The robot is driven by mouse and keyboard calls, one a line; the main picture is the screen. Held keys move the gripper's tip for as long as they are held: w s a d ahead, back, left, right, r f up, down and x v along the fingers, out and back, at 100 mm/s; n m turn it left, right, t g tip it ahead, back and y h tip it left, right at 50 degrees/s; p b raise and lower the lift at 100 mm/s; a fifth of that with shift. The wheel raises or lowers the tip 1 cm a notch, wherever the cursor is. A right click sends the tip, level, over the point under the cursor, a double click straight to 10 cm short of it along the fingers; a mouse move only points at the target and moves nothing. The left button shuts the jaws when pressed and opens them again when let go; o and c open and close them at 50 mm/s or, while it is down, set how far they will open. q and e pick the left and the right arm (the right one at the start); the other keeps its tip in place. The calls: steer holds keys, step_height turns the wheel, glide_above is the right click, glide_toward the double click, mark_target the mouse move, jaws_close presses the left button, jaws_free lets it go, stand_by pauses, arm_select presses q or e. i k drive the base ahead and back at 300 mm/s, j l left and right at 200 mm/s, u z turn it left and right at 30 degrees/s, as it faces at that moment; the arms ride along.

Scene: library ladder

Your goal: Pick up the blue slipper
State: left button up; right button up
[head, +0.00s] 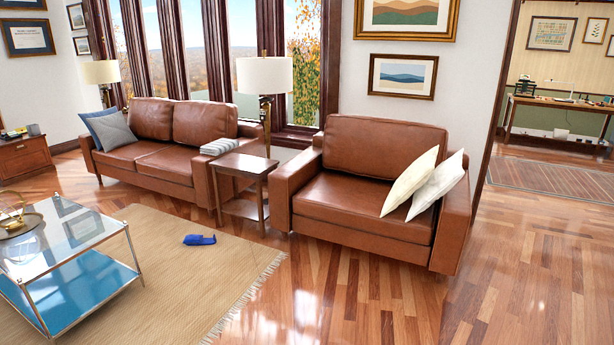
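A small blue object that looks like the blue slipper (199,240) lies on the beige rug, left of the middle in the head view. It is small at this distance, so its exact shape is hard to tell. It lies apart from the glass coffee table, to the right of it, and in front of the small side table. Neither of my grippers shows in the head view.
A glass coffee table (82,228) with a metal frame stands on the beige rug (200,290) at left. A brown sofa (160,155), a wooden side table (240,167) and a brown armchair (365,205) stand behind. Wooden floor (390,310) at front right is clear.

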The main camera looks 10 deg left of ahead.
mark_target(191, 240)
steer(key=i+l+z, duration=0.1)
steer(key=i+z, duration=0.15)
steer(key=i, duration=0.65)
steer(key=i+j+z, duration=0.1)
steer(key=i+z, duration=0.2)
steer(key=i, duration=0.55)
steer(key=i+j+u, duration=0.1)
steer(key=i+u, duration=0.4)
steer(key=i+l+u, duration=0.1)
steer(key=i+u, duration=0.4)
steer(key=i+l+u, duration=0.45)
steer(key=i, duration=0.2)
steer(key=i+j+u, duration=0.25)
steer(key=i+u, duration=0.15)
steer(key=i+j+u, duration=0.1)
steer(key=i+u, duration=0.65)
steer(key=i+l, duration=0.05)
steer(key=i, duration=0.05)
